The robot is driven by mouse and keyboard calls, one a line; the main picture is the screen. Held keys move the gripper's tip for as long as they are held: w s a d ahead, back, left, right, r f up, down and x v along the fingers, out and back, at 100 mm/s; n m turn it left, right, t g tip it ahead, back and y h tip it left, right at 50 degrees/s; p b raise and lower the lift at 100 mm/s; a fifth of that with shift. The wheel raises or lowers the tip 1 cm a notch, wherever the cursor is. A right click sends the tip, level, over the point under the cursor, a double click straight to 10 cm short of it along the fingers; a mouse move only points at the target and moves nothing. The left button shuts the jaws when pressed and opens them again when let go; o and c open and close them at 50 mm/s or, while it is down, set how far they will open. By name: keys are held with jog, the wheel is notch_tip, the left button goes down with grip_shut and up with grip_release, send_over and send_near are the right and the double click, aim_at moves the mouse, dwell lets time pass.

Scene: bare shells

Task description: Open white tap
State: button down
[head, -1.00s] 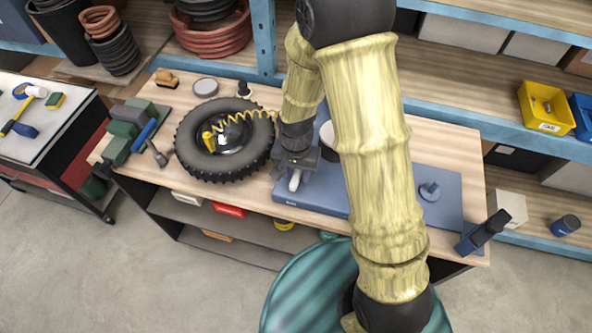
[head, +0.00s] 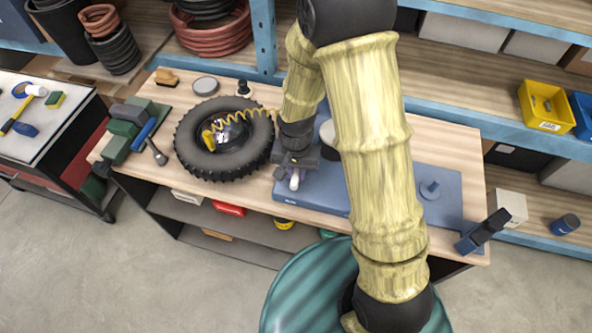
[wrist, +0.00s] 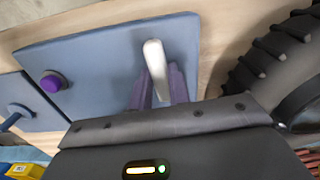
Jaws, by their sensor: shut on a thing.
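The white tap (wrist: 155,62) shows in the wrist view as a slim, rounded white lever standing out over a blue-grey board (wrist: 105,62). My gripper (wrist: 158,88) has its two purple fingers closed on either side of the lever, with its rounded end showing beyond them. In the head view my gripper (head: 294,172) is over the left part of the blue-grey board (head: 385,200), and the white tap (head: 294,183) shows just below it. The tap's base is hidden by my gripper.
A black tyre (head: 190,145) lies close to the left of my gripper. A purple knob (wrist: 52,83) and a blue-grey handle (head: 430,190) are elsewhere on the board. A dark clamp-like thing (head: 482,232) sits at the bench's right end.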

jog(key=n, duration=0.4)
jog(key=shift+n+b, duration=0.3)
jog(key=n, duration=0.4)
jog(key=shift+w, duration=0.1)
jog(key=n, duration=0.5)
jog(key=shift+r+p, duration=0.1)
jog(key=shift+p, duration=0.2)
jog(key=shift+n+p, duration=0.3)
jog(key=shift+n, duration=1.5)
jog(key=c, duration=1.3)
grip_release()
